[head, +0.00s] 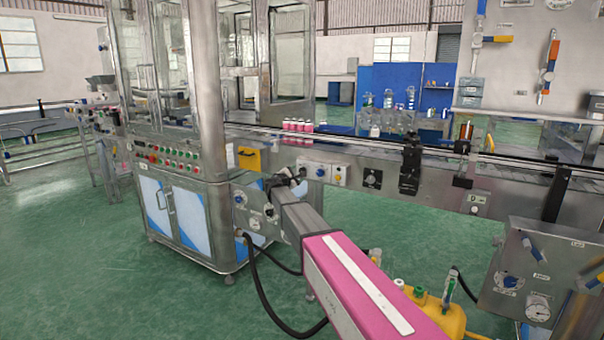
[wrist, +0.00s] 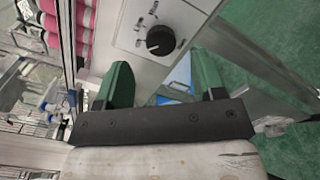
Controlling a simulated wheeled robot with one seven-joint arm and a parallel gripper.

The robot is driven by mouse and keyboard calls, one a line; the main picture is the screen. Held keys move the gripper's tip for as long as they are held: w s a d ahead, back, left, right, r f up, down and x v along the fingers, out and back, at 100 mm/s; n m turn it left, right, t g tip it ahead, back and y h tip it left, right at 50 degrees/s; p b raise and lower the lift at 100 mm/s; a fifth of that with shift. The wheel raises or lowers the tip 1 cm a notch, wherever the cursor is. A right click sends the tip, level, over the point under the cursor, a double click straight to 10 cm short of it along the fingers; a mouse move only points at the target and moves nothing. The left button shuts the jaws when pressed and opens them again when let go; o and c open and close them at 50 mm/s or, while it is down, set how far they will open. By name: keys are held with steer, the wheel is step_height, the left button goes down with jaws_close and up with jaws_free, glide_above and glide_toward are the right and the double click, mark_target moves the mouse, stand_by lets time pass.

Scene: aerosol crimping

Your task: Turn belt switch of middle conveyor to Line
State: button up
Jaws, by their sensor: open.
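In the wrist view a black rotary knob (wrist: 160,40) with a light pointer mark sits on a pale plate (wrist: 128,38) on the conveyor's side. Small marks surround the knob; I cannot read them. My gripper (wrist: 162,62) is open, its two green fingers apart and empty, with the knob just beyond the gap and not visibly touched. In the head view my gripper (head: 285,182) is at the conveyor's side panel, partly hidden by my arm.
Pink cans (head: 298,126) stand on the conveyor (head: 345,150), and pink ones line the wrist view's upper left (wrist: 78,22). A plate with a blue knob (head: 318,172) is right of my gripper. The machine cabinet (head: 185,215) stands left.

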steer(key=x, duration=0.5)
steer(key=shift+w+d, duration=0.15)
steer(key=shift+w, duration=0.05)
steer(key=c, duration=0.9)
steer(key=shift+m, duration=0.3)
steer(key=shift+f+m, duration=0.2)
steer(key=shift+m, duration=4.4)
